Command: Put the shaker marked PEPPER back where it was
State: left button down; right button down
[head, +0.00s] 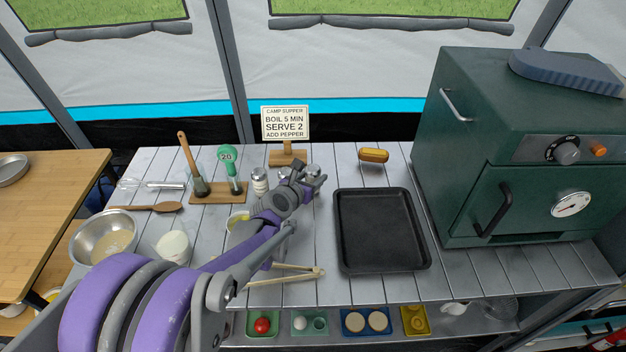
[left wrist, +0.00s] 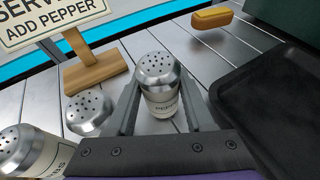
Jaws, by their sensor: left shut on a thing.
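I cannot tell whether the shaker's base touches the table. My right gripper is in neither view.
Two other silver-capped shakers (left wrist: 88,112) (left wrist: 30,150) stand left of the gripper, close by. The supper sign (head: 286,125) stands behind them. A black tray (head: 381,268) lies to the right, with a yellow-brown block-like thing (head: 374,155) behind it. Tongs (head: 297,273) lie in front.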

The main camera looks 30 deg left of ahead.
pick_arm(q)
jog(key=shift+f, duration=0.25)
jog(key=shift+f, duration=0.1)
jog(key=c, duration=0.6)
grip_release()
jog(key=shift+o, duration=0.2)
jog(key=p+v, duration=0.2)
jog(key=v, duration=1)
